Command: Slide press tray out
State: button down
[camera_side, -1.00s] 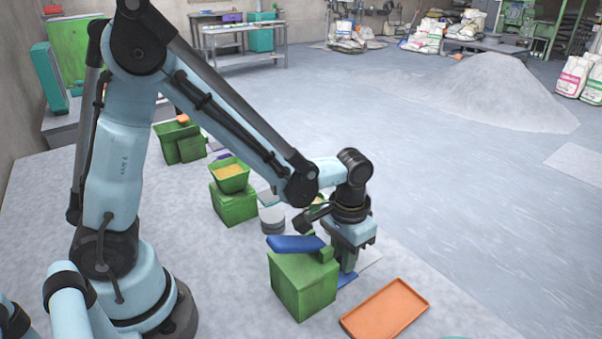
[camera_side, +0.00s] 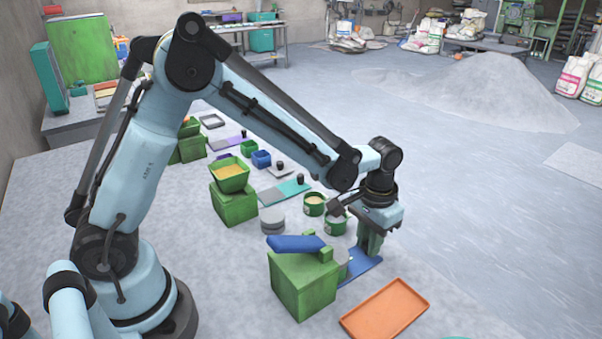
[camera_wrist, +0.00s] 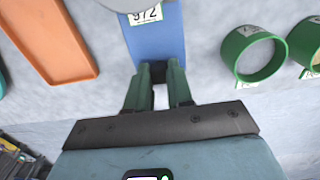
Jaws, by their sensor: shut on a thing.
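The press is a green block (camera_side: 303,285) with a blue lever (camera_side: 296,243) on top, in the lower middle of the side view. Its blue flat tray (camera_side: 352,269) sticks out from the press's right side, low at the floor. My gripper (camera_side: 367,254) points down at the tray's outer end and is shut on it. In the wrist view my gripper (camera_wrist: 160,68) has its green fingers closed at the near end of the blue tray (camera_wrist: 157,42). A round grey piece with a number label (camera_wrist: 146,15) covers the tray's far part there.
An orange tray (camera_side: 385,309) lies in front, right of the press. Green-rimmed round tubs (camera_side: 336,224), a grey round stack (camera_side: 272,220) and a green block with a hopper (camera_side: 234,204) stand behind. Open floor lies to the right.

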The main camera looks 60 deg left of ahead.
jog(key=shift+w, duration=1.7)
jog(key=c, duration=1.1)
grip_release()
jog(key=shift+r, duration=0.1)
jog(key=shift+r, duration=3.65)
jog(key=shift+s+r, duration=0.1)
jog(key=s+a+r+t, duration=0.1)
jog(key=s+a+t, duration=0.1)
jog(key=s, duration=0.3)
jog(key=s+a+r+t, duration=0.2)
jog(key=s+a, duration=0.1)
jog(key=s, duration=0.2)
jog(key=s+a+r+t, duration=0.1)
jog(key=s+a+t, duration=0.2)
jog(key=s, duration=0.2)
jog(key=shift+s+a+r, duration=0.25)
jog(key=shift+s+r, duration=0.1)
jog(key=shift+s, duration=0.05)
